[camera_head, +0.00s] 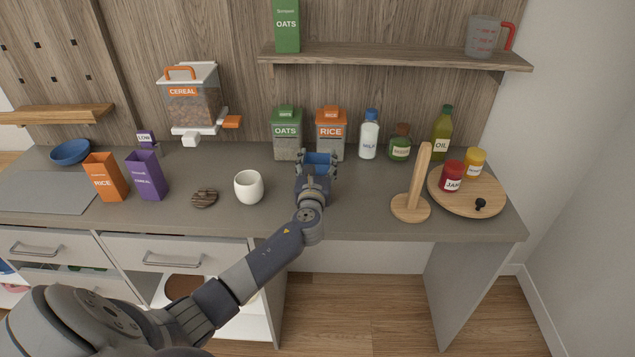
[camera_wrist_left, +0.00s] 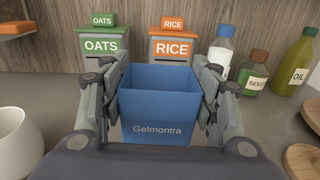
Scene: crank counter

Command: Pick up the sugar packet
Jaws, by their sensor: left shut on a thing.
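A blue open-topped box (camera_wrist_left: 158,115) labelled "Gelmontra" sits between the fingers of my left gripper (camera_wrist_left: 158,98) in the left wrist view. It appears to be the sugar packet, but no word "sugar" can be read on it. In the head view the same blue box (camera_head: 319,159) shows just beyond my left gripper (camera_head: 319,167), in front of the oats and rice containers. The gripper is shut on the box from both sides. The box's lower part is hidden, so I cannot tell whether it touches the counter. My right gripper is not in view.
Behind the box stand an oats container (camera_head: 287,142) and a rice container (camera_head: 330,135). A white cup (camera_head: 248,188) is to the left. A wooden stand (camera_head: 410,208) and a round board (camera_head: 450,201) with jars are to the right. A shelf (camera_head: 400,57) hangs above.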

